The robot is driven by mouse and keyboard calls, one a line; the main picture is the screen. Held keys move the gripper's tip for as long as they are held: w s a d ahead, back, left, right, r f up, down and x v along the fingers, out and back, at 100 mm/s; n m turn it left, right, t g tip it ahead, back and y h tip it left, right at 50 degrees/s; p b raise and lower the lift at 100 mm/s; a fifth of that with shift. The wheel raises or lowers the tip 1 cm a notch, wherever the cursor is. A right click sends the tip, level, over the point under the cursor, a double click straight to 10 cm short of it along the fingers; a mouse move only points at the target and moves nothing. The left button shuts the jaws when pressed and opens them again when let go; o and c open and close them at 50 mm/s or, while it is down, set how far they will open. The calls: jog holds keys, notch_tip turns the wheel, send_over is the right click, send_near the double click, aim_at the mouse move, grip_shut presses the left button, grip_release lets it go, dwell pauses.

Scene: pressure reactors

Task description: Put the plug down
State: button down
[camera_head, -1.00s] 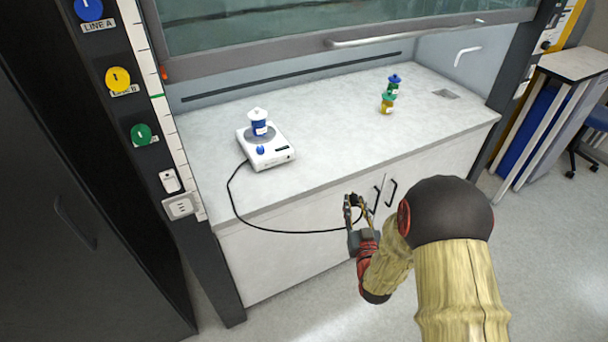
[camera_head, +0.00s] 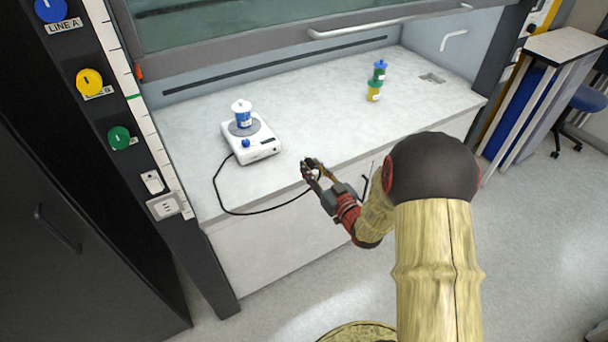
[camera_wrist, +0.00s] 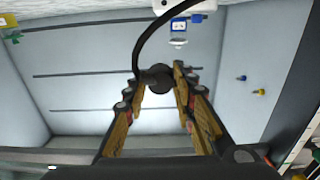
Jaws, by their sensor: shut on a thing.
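My gripper (camera_head: 312,166) is above the front edge of the bench in the head view, its fingers pointing up and to the left. In the wrist view my gripper (camera_wrist: 157,80) is shut on the dark round plug (camera_wrist: 158,77), with the black cable (camera_wrist: 143,40) running up from it. In the head view the black cable (camera_head: 222,206) loops from the white hotplate (camera_head: 262,147) across the bench's front left to my gripper. The plug is too small to make out in the head view.
A blue-and-white vessel with a white lid (camera_head: 242,114) stands on the hotplate. Green and yellow vessels (camera_head: 375,90) stand at the back right.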

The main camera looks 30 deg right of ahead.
aim_at(309, 164)
jog(key=w, duration=0.1)
jog(key=w+f, duration=0.1)
jog(key=w+d+f+b, duration=0.1)
jog(key=w, duration=0.1)
jog(key=shift+f, duration=0.1)
jog(key=w+f+b, duration=0.1)
jog(key=f, duration=0.1)
jog(key=w+d+f, duration=0.1)
jog(key=w+f, duration=0.1)
jog(key=w+f+b, duration=0.1)
jog(key=w+f, duration=0.1)
jog(key=shift+d+b, duration=0.3)
jog(key=shift+d, duration=0.05)
jog(key=shift+f+b, duration=0.7)
jog(key=shift+f, duration=0.7)
jog(key=shift+f+b, duration=0.5)
jog(key=shift+f, duration=0.15)
jog(key=c, duration=1.5)
grip_release()
